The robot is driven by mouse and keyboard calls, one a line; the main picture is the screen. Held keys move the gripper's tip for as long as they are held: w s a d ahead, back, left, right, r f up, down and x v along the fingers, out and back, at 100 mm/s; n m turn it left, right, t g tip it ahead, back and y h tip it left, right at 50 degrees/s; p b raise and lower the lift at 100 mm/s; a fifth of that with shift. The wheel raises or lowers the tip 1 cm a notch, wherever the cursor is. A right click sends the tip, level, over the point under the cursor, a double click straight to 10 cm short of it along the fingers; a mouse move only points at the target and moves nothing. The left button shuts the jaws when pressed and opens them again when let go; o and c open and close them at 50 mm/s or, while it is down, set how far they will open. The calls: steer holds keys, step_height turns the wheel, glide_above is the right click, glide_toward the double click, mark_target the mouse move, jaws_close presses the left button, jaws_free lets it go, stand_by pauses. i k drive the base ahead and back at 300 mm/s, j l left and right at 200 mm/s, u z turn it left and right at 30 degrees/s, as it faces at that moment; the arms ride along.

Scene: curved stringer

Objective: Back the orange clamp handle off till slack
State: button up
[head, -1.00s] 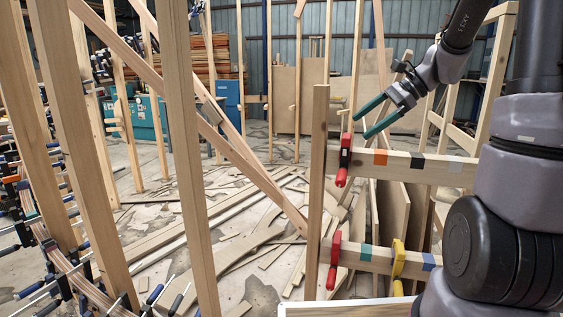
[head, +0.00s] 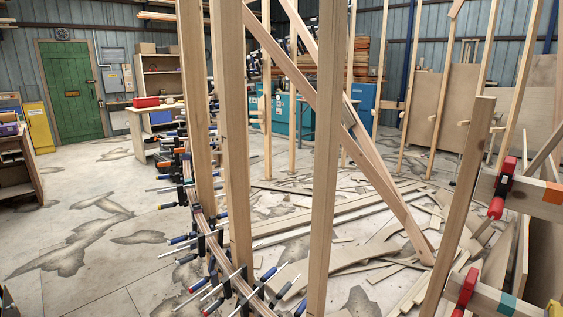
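I see no clamp handle that is clearly orange. A red-handled clamp (head: 498,205) grips the upper horizontal beam at the right edge. An orange patch (head: 554,193) marks that beam just right of the clamp. A second red-handled clamp (head: 465,289) sits on the lower beam, beside a teal patch (head: 506,304). A curved stringer (head: 206,228) bends along the left middle, lined with several clamps (head: 213,285). My gripper is out of view.
Upright posts (head: 324,170) and a diagonal brace (head: 350,135) stand across the middle. Loose boards (head: 345,265) litter the floor behind them. Bare stained concrete (head: 85,225) lies open at left, before a green door (head: 72,90). Shelves (head: 160,85) stand by the back wall.

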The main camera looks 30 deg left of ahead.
mark_target(178, 152)
steer(key=j+u, duration=0.15)
steer(key=u, duration=0.4)
steer(key=i+j+u, duration=0.1)
steer(key=j+u, duration=0.15)
steer(key=j, duration=0.15)
steer(key=i+j+u, duration=0.2)
steer(key=j, duration=0.2)
steer(key=i+j+u, duration=0.25)
steer(key=i+j, duration=0.15)
steer(key=j, duration=0.25)
steer(key=i+j, duration=0.2)
steer(key=j, duration=0.2)
steer(key=i+j+u, duration=0.1)
steer(key=j, duration=0.3)
steer(key=i+j, duration=0.45)
steer(key=j, duration=0.3)
steer(key=j+z, duration=0.4)
steer(key=j, duration=1.2)
steer(key=i+j, duration=0.15)
steer(key=i+u, duration=0.2)
steer(key=i, duration=1.45)
